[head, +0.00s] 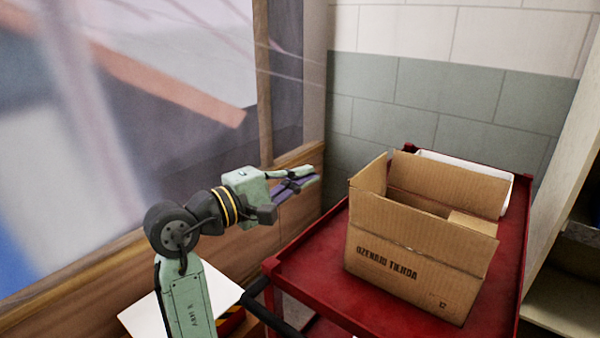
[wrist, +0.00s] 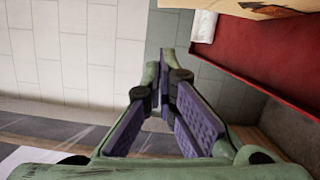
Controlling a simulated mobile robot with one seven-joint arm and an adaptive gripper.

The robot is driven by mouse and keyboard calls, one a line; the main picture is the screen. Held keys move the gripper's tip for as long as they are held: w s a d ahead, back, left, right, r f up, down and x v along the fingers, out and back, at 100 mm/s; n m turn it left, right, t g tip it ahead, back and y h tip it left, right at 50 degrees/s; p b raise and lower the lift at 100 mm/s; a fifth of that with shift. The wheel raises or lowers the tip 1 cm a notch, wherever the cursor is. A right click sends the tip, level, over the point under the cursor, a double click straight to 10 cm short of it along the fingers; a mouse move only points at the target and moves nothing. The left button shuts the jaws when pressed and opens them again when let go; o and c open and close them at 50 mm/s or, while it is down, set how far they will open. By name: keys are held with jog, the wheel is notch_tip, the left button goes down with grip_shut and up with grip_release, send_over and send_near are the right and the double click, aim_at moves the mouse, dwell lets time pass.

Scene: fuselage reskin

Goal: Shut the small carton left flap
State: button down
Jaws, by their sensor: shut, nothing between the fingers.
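The small brown carton (head: 415,270) stands upright on a red cart, its top open. Its left flap (head: 369,177) stands up at the left end, and the front and back flaps also stand up. A small piece of cardboard shows inside at the right. My gripper (head: 314,173) is in the air to the left of the carton, at about the height of the left flap, apart from it. In the wrist view my gripper (wrist: 167,58) has its purple-padded fingers shut and empty. Only a strip of the carton (wrist: 250,8) shows at the top right there.
The red cart (head: 305,288) has a raised rim and some bare surface left of the carton. A white tray (head: 508,195) lies behind the carton. A wood-framed window wall (head: 290,160) runs close behind my arm. Shelving (head: 570,270) stands at the right.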

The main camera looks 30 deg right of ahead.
aim_at(369, 184)
jog(key=s+d+p, duration=0.2)
jog(key=d, duration=0.6)
jog(key=shift+s+d+r, duration=0.15)
jog(key=shift+s+r, duration=0.15)
jog(key=shift+r, duration=0.05)
